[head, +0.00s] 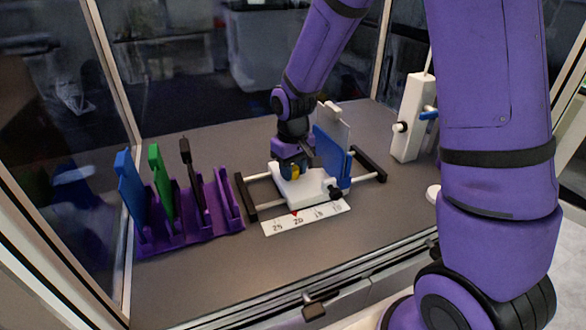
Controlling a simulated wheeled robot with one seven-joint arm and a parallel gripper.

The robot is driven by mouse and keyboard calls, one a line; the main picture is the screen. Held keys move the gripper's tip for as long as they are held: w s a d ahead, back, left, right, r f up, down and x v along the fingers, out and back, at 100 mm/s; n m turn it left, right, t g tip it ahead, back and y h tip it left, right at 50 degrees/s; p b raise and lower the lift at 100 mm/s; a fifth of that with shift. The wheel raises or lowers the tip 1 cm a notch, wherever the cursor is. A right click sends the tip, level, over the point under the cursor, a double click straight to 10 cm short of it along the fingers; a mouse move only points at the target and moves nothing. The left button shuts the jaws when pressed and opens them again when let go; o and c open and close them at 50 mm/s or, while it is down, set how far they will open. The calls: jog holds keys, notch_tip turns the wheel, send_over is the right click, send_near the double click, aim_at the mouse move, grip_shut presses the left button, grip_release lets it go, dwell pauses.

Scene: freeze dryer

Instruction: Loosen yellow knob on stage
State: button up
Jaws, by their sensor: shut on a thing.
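The stage is a white block (305,190) on two rails between black end bars, on the grey bench. The yellow knob (295,170) shows only as a small patch at the left of the white block. My gripper (292,166) points down over it from above, with its fingers around the knob, shut on it. The fingers hide most of the knob. A blue plate (331,158) stands upright on the stage just right of my gripper, with a grey plate (334,125) behind it. A black knob (335,192) sits at the front right of the block.
A purple rack (222,222) at left holds upright blue (130,188), green (160,180) and black pieces. A white scale strip (283,222) with a red mark lies before the stage. A white post (408,125) stands at back right. Glass panels enclose the bench.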

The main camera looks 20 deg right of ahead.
jog(key=shift+n, duration=1.8)
jog(key=o, duration=0.9)
jog(key=shift+r, duration=0.15)
notch_tip(320, 180, up, 11)
jog(key=shift+f, duration=0.2)
jog(key=s+d+r+m+t, duration=0.1)
jog(key=s+r, duration=0.3)
jog(key=s, duration=0.4)
jog(key=s+d+r+m+t, duration=0.2)
jog(key=s+r, duration=0.3)
jog(key=s, duration=0.3)
jog(key=s+d+r+m+t, duration=0.2)
jog(key=s+r, duration=0.3)
jog(key=s, duration=0.3)
jog(key=shift+d+r+m, duration=0.15)
jog(key=shift+d+m, duration=0.65)
jog(key=shift+d, duration=0.1)
